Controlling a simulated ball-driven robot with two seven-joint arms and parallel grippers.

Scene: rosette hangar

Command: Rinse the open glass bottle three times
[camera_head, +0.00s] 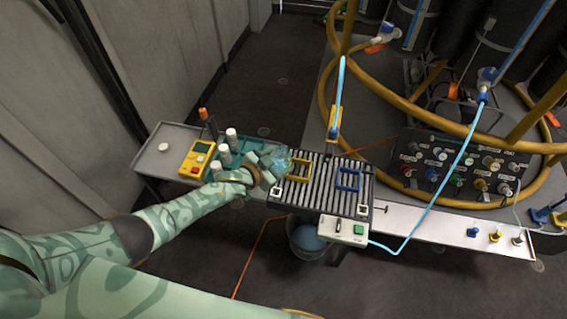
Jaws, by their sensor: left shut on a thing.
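My left gripper (272,167) reaches in from the left over the bench and is shut on a clear, bluish glass bottle (283,158). The bottle lies tilted at the left edge of the slatted grate (325,175); the jaws hide part of it, and I cannot tell whether it touches the grate. A bucket (308,238) with bluish liquid stands below the grate. My right gripper is not in view.
On the grey tray (150,167) are a small white cap (163,147), a yellow meter (197,158) and a teal rack with white-capped bottles (231,138). Yellow (293,167) and blue (349,179) frames sit on the grate. A white switch box (343,230) is at the front.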

